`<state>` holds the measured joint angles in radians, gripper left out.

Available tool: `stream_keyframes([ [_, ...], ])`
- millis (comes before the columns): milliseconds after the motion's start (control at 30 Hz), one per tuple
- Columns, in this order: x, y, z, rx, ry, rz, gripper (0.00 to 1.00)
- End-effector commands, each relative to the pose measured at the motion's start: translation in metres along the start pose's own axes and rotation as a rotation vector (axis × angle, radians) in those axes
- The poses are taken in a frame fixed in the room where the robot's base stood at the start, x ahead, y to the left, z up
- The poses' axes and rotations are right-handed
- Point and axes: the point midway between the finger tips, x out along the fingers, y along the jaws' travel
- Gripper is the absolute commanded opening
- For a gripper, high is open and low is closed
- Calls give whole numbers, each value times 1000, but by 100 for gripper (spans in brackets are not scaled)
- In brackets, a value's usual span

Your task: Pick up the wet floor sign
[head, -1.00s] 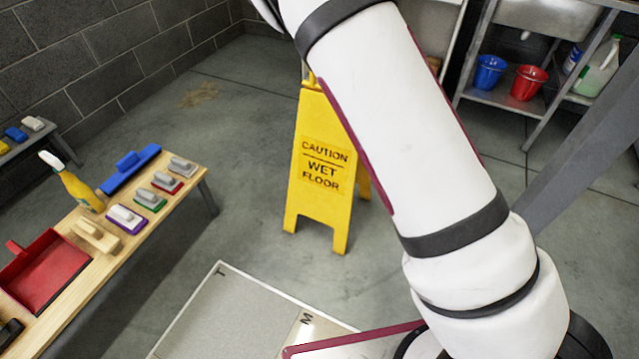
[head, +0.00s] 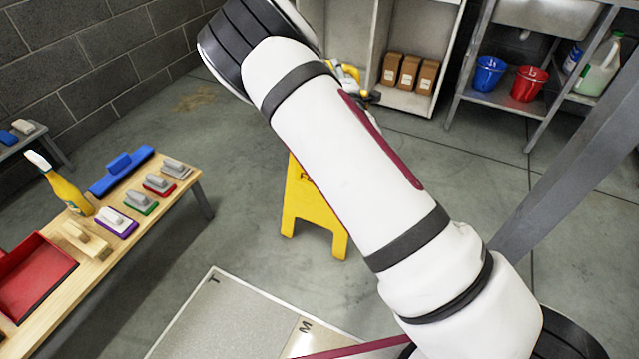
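The yellow wet floor sign (head: 309,208) stands upright on the grey floor near the middle of the head view. My arm crosses in front of it and hides its upper part and most of its lettering; the lower panel and feet show. Part of my gripper (head: 368,95) seems to show just past the arm's right edge, above the sign's visible part, with dark and yellow pieces. Most of it is hidden behind the arm, so I cannot tell whether it is open or touches the sign.
A wooden bench (head: 120,245) at left holds several scrub pads, a yellow spray bottle (head: 68,190) and a red dustpan (head: 30,280). A grey platform (head: 215,315) lies in front. Shelves with brown boxes (head: 408,75) and blue (head: 489,73) and red buckets (head: 528,84) stand behind.

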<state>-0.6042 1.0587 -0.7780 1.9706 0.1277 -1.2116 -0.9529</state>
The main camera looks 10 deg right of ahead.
Motion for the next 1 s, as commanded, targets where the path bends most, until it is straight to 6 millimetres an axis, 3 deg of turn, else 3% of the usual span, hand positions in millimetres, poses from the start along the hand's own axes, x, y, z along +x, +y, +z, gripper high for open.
stream_keyframes([
  [400,48,3,4,0,0,1,42],
  [667,52,4,4,1,0,0,42],
  [700,52,4,4,1,0,0,40],
  [867,52,4,4,1,0,0,4],
  [1000,52,4,4,2,0,0,0],
])
